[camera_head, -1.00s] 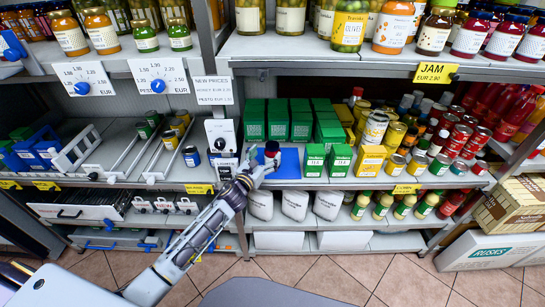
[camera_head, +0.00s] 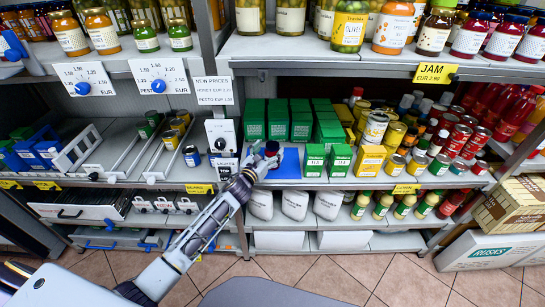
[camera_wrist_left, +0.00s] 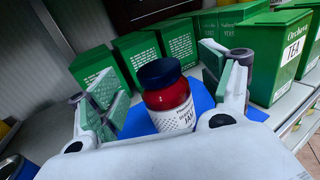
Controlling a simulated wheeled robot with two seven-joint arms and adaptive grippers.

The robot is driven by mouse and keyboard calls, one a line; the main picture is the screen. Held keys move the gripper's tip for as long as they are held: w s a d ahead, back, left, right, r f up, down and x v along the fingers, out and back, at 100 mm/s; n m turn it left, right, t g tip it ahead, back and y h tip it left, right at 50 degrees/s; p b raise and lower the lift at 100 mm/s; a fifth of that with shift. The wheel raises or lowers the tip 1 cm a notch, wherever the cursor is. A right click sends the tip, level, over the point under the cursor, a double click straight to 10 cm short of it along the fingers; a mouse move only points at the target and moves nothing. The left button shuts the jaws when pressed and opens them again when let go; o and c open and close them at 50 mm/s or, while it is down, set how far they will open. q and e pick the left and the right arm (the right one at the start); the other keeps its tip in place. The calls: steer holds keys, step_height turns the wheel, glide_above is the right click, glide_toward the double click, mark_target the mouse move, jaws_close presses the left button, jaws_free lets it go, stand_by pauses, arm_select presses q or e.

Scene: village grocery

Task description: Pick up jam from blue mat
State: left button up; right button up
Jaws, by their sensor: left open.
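The jam jar (camera_head: 271,149), red with a dark lid and a white label, stands on the blue mat (camera_head: 291,164) on the middle shelf. In the left wrist view the jam jar (camera_wrist_left: 172,97) stands between the two spread fingers, and the blue mat (camera_wrist_left: 202,97) shows behind and beside it. My left gripper (camera_head: 262,163) is open around the jar. The wrist view shows gaps between both finger pads and the jar. The gripper hides the jar's lower part in the head view. My right gripper is not in view.
Green tea boxes (camera_head: 314,160) stand right of the mat and more stand behind it. The upper shelf (camera_head: 300,50) overhangs the mat's level.

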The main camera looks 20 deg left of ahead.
arm_select(q)
steer(key=shift+w+d, duration=0.2)
steer(key=shift+w, duration=1.85)
steer(key=shift+c, duration=0.3)
jaws_close()
steer(key=shift+r, duration=0.1)
